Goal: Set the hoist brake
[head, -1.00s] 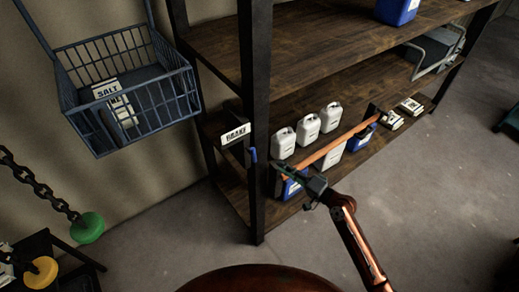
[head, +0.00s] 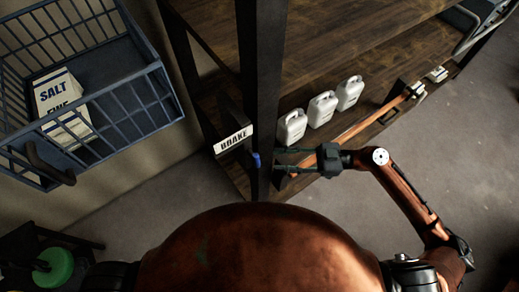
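A white BRAKE sign (head: 233,139) is fixed on a dark box beside the shelf's front post. A small blue knob (head: 256,160) shows just below and right of the sign, at the post. My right gripper (head: 281,160) comes in from the right and points left at the post. Its two dark fingers are apart with nothing visible between them. Its tips are close to the blue knob, on the other side of the post; I cannot tell if they touch anything. My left gripper is not in view.
The dark post (head: 262,90) stands between gripper and sign. A blue wire basket (head: 150,105) with a SALT carton (head: 62,105) hangs at left. A green disc (head: 54,268) is lower left.

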